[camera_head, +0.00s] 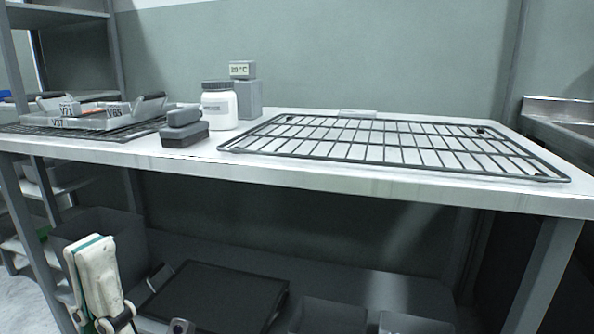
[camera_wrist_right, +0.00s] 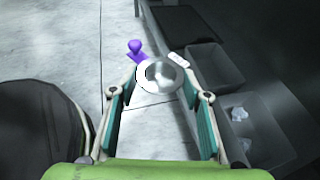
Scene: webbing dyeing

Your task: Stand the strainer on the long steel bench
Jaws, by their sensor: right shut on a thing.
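The strainer, seen as a round shiny metal piece (camera_wrist_right: 162,76), sits between the fingertips of my right gripper (camera_wrist_right: 158,84) in the right wrist view. That gripper is shut on it, above the floor. Only its round top shows clearly, and it is not in the head view. The long steel bench (camera_head: 340,180) spans the head view, with a pale top. My left gripper (camera_head: 98,275) is low at the left, in front of the bench and below its top. One pale finger shows well; the gap between its fingers does not.
On the bench are a wire rack (camera_head: 400,143), a white jar (camera_head: 219,105), dark grey blocks (camera_head: 184,128) and a tray (camera_head: 95,120) at the left. Bare top shows along the front edge. Bins (camera_wrist_right: 212,66) stand below. A purple object (camera_wrist_right: 136,47) shows beyond my right gripper.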

